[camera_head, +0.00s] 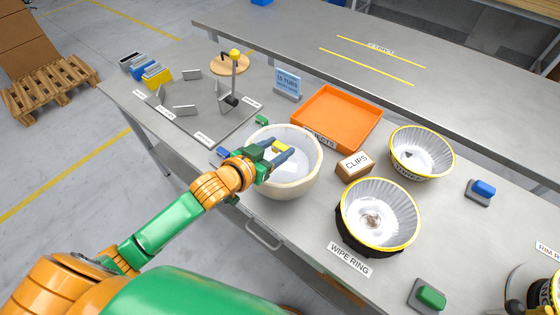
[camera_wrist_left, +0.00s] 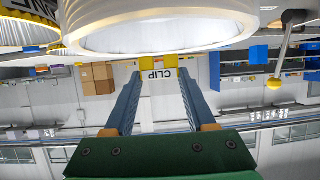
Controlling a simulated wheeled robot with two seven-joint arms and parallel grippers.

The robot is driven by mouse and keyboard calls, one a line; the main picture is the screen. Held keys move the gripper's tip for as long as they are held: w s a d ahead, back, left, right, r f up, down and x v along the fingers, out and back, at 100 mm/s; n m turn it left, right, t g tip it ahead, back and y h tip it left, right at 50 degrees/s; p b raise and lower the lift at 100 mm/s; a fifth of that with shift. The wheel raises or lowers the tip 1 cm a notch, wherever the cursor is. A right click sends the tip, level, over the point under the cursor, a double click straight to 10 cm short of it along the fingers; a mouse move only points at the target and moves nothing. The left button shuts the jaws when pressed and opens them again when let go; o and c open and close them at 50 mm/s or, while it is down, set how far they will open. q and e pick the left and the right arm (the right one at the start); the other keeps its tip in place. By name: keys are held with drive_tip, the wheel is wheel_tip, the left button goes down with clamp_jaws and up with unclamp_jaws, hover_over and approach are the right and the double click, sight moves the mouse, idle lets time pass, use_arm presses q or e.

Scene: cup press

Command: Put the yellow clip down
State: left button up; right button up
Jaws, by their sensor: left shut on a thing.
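The yellow clip (camera_head: 282,146) is held between the blue fingers of my left gripper (camera_head: 283,157). In the left wrist view the clip (camera_wrist_left: 158,64) sits at the fingertips, with a white "CLIP" label showing. In the head view, my left gripper overlaps the opening of a cream round tub (camera_head: 312,185). The tub's pale rim also fills the top of the left wrist view (camera_wrist_left: 150,38). I cannot tell how high the clip is above the tub. My right gripper is out of view.
A brown "CLIPS" block (camera_head: 354,164) stands right of the tub, between it and two fluted, yellow-rimmed bowls (camera_head: 378,214) (camera_head: 422,152). An orange tray (camera_head: 338,118) lies behind the tub. A grey fixture plate (camera_head: 190,108) with upright pieces is at left.

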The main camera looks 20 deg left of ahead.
sight(279, 153)
use_arm(q)
drive_tip(key=f, duration=0.2)
drive_tip(key=w+f, duration=0.1)
drive_tip(key=f, duration=0.1)
drive_tip(key=shift+w+f, duration=0.1)
drive_tip(key=shift+w, duration=0.1)
drive_tip(key=shift+f, duration=0.25)
drive_tip(key=shift+f+b, duration=0.45)
drive_tip(key=shift+f, duration=0.15)
drive_tip(key=o, duration=1.3)
